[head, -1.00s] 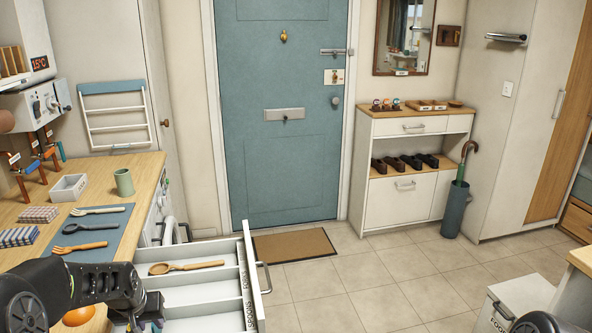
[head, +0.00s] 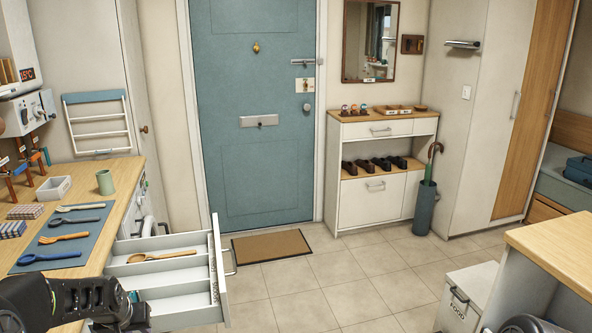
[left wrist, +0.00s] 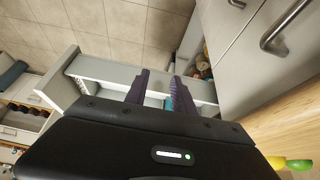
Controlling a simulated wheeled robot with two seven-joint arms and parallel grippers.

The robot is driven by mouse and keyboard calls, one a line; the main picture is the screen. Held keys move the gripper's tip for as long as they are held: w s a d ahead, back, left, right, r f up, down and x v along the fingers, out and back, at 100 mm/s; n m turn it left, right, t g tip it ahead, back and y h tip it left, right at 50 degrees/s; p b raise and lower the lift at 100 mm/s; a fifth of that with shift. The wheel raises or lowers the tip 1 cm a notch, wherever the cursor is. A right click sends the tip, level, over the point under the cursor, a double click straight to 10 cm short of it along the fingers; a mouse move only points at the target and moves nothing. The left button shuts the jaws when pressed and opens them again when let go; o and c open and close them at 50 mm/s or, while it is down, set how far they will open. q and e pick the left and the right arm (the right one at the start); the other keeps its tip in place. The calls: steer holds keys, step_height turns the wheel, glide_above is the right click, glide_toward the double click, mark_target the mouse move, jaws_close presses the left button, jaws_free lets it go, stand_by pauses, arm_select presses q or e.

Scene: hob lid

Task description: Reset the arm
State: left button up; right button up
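My left gripper (head: 136,312) is at the lower left of the head view, by the near end of the open drawer (head: 220,262). In the left wrist view its two purple fingers (left wrist: 160,90) are apart, with a gap between them and nothing seen gripped. The drawer also shows below the fingers in the left wrist view (left wrist: 110,72). A wooden spoon (head: 160,257) lies in a far compartment of the drawer. My right gripper is not in view; only a dark piece of what seems my right arm shows at the bottom right.
A blue-grey mat (head: 95,228) with several utensils lies on the wooden counter (head: 128,190), near a green cup (head: 105,182) and a white box (head: 54,189). A wooden-topped unit (head: 560,245) and a FOOD bin (head: 468,290) stand at right. The tiled floor (head: 345,265) between is clear.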

arm_select(q)
steer(key=s+d+f+m+h, duration=0.2)
steer(key=s+d+f, duration=0.1)
steer(key=d+f, duration=1.25)
steer(key=s+d+f+g+h, duration=0.2)
steer(key=s+d+f, duration=0.3)
steer(key=s+d, duration=0.4)
steer(key=s+d+f+g+h, duration=0.1)
steer(key=s+d+f+g, duration=0.1)
steer(key=s+d+f, duration=0.4)
steer(key=s+d, duration=0.4)
steer(key=s, duration=0.4)
steer(key=shift+s+g+h, duration=0.3)
steer(key=shift+s+h, duration=0.05)
steer(key=shift+h, duration=0.05)
